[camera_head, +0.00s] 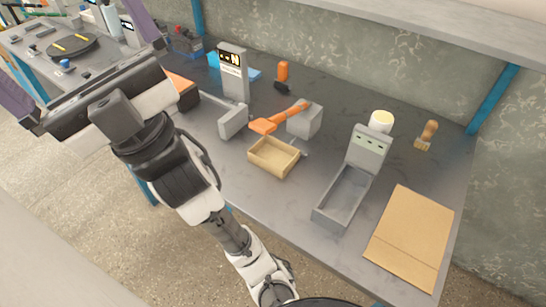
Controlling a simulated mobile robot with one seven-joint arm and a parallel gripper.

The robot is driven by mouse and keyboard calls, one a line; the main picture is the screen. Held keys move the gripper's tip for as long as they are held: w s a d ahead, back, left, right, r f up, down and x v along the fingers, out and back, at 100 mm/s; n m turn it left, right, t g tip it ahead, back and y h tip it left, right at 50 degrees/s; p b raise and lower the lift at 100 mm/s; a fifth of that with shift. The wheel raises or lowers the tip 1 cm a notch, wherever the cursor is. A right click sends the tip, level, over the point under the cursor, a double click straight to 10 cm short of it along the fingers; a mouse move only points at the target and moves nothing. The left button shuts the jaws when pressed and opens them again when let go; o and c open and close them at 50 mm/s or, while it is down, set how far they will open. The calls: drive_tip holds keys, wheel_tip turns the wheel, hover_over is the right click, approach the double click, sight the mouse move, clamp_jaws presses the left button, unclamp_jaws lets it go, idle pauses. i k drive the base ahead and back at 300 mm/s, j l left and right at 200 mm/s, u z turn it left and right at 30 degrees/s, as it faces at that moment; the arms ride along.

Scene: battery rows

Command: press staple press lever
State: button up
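An orange lever (278,118) slants across the middle of the bench, at the side of a grey block (304,121), and seems to be the staple press lever. Its wide flat end points left and towards the bench front. A shallow tan tray (273,158) stands just in front of it. My gripper (70,50) is at the upper left, well apart from the lever. Its two purple fingers are spread wide and nothing is held between them. The joint of lever and block is not clear.
A grey labelled post (233,71) and a grey block (233,121) stand left of the lever. A grey trough with a raised back (345,193), a brown cardboard sheet (410,238) and a wooden-handled stamp (427,135) lie right. A shelf (430,22) overhangs the back.

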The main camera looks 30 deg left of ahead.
sight(264, 127)
drive_tip(key=i+u, duration=0.2)
drive_tip(key=u, duration=0.15)
drive_tip(key=i+j+u, duration=0.1)
drive_tip(key=u, duration=0.3)
drive_tip(key=i+l, duration=0.05)
drive_tip(key=i, duration=0.05)
